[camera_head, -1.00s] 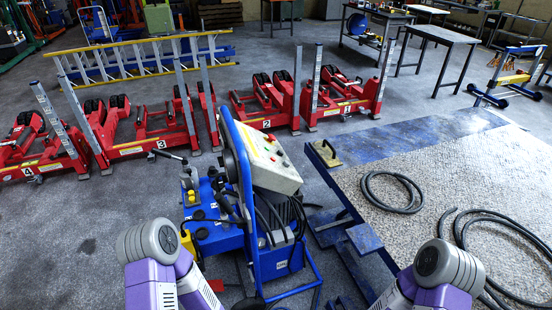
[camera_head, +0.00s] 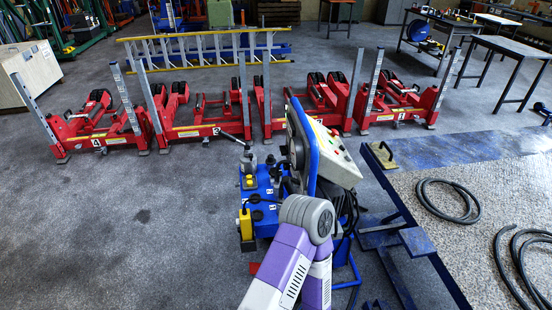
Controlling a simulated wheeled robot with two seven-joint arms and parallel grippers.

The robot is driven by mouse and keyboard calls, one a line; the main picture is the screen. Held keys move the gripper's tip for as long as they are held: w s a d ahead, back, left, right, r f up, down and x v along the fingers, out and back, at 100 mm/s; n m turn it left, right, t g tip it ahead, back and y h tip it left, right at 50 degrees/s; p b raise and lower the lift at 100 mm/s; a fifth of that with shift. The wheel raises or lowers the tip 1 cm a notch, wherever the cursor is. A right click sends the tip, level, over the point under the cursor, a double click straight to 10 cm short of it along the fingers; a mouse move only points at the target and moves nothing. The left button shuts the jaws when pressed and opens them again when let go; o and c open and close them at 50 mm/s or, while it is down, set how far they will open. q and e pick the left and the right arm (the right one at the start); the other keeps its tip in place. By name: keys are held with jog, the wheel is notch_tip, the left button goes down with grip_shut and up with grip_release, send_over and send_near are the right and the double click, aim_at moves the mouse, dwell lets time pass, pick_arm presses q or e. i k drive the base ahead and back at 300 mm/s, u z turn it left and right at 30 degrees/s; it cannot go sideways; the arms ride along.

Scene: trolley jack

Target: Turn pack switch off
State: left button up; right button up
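The blue hydraulic pack (camera_head: 262,205) stands on the floor near the middle, on a blue tube frame. Its tilted pale control box (camera_head: 338,168) is on the right side and carries small red and green controls. I cannot make out which control is the pack switch or how it is set. One of my purple and white arms rises from the bottom in front of the pack and hides its lower part. No fingertips of either gripper show.
Red trolley jacks (camera_head: 185,133) stand in a row behind the pack, with a yellow ladder (camera_head: 200,52) beyond. A blue-edged platform (camera_head: 405,180) with black hoses (camera_head: 448,200) lies to the right. The floor at left is clear.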

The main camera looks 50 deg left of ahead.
aim_at(284, 150)
jog(key=k, duration=0.5)
jog(key=u, duration=1.4)
jog(key=i, duration=0.5)
jog(key=u, duration=2.3)
jog(key=i, duration=1.7)
jog(key=z, duration=2.55)
